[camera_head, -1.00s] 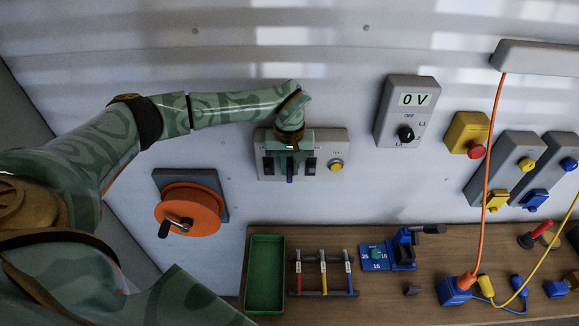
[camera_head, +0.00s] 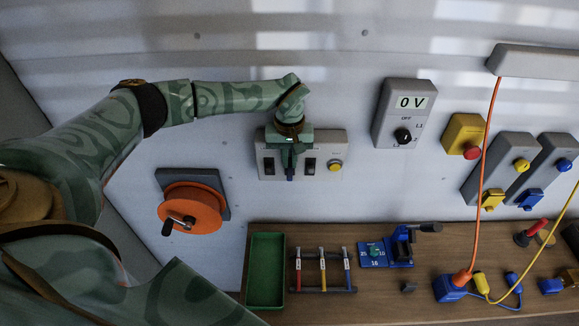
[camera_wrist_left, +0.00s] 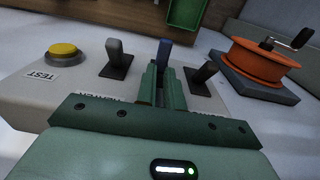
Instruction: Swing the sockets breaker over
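A grey breaker panel (camera_head: 333,146) is on the wall, with a blue lever (camera_head: 290,175) between two dark levers (camera_head: 268,167) (camera_head: 309,165). My left gripper (camera_head: 290,160) is at the middle of the panel. In the left wrist view the blue lever (camera_wrist_left: 164,52) shows at the tips of my left gripper's fingers (camera_wrist_left: 161,83). The fingers are close together with a narrow dark gap; whether they press on the lever is unclear. The dark levers (camera_wrist_left: 117,56) (camera_wrist_left: 204,75) stand on both sides, apart from the fingers. The panel's lever labels are mostly hidden. My right gripper is not in view.
A yellow TEST button (camera_head: 335,165) is right of the levers. An orange reel (camera_head: 193,208) hangs at lower left. Below is a wooden bench (camera_head: 400,295) with a green tray (camera_head: 265,235). The wall between panel and bench is clear.

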